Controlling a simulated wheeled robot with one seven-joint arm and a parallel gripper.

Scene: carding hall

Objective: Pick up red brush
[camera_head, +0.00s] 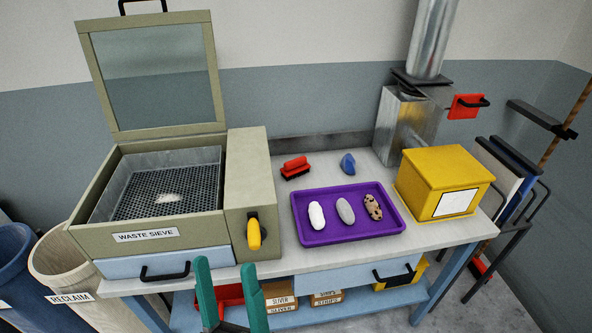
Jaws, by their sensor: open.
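The red brush (295,168) lies on the bench top behind the purple tray (298,229), with its dark bristles facing down. It is fully visible and nothing touches it. My gripper (227,266) shows two green fingers at the bottom of the view, spread apart and empty. The fingers appear in front of the bench's front edge, below and to the left of the brush in the picture, well apart from it.
The waste sieve (150,237) with its raised lid stands left of the brush. The tray holds three oval lumps. A blue object (348,163) lies right of the brush. A yellow box (436,168) and metal duct (403,122) stand on the right.

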